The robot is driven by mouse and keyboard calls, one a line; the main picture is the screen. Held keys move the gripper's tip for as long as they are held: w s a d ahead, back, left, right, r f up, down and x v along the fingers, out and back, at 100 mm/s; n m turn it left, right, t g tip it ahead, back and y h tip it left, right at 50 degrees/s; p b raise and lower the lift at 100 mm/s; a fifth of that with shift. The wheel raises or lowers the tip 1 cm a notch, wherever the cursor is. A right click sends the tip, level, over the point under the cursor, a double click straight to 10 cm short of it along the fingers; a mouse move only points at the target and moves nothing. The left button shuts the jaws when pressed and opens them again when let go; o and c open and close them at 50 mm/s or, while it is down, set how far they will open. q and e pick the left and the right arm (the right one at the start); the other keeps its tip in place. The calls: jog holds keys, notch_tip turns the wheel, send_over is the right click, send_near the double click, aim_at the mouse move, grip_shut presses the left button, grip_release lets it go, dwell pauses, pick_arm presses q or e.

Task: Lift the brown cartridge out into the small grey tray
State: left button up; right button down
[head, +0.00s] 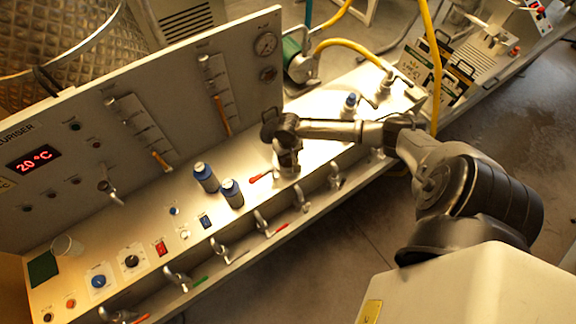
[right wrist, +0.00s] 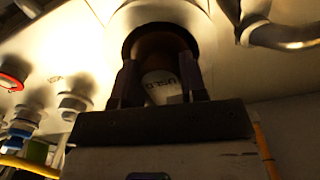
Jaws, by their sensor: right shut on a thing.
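My right gripper (head: 287,170) points down at the sloped cream panel, right of two blue-capped cylinders. In the right wrist view its dark fingers (right wrist: 158,88) stand on both sides of the brown cartridge (right wrist: 158,48), shut on it. The cartridge has a pale part with dark lettering and sits at a round dark opening; how deep it sits I cannot tell. In the head view the gripper hides it. I cannot make out the small grey tray for certain. My left gripper is not in view.
Blue-capped cylinders (head: 205,177) stand left of my right gripper, by a red-handled lever (head: 260,178). A row of taps (head: 262,222) lines the panel's front edge. A clear cup (head: 67,246) stands at the left. A yellow hose (head: 433,70) hangs at the right.

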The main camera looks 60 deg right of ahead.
jog(key=shift+r, duration=0.15)
jog(key=shift+r, duration=0.25)
notch_tip(320, 180, up, 17)
jog(key=shift+r+b, duration=0.15)
jog(key=shift+b, duration=0.15)
dwell(0.5)
dwell(0.3)
jog(key=shift+p, duration=0.85)
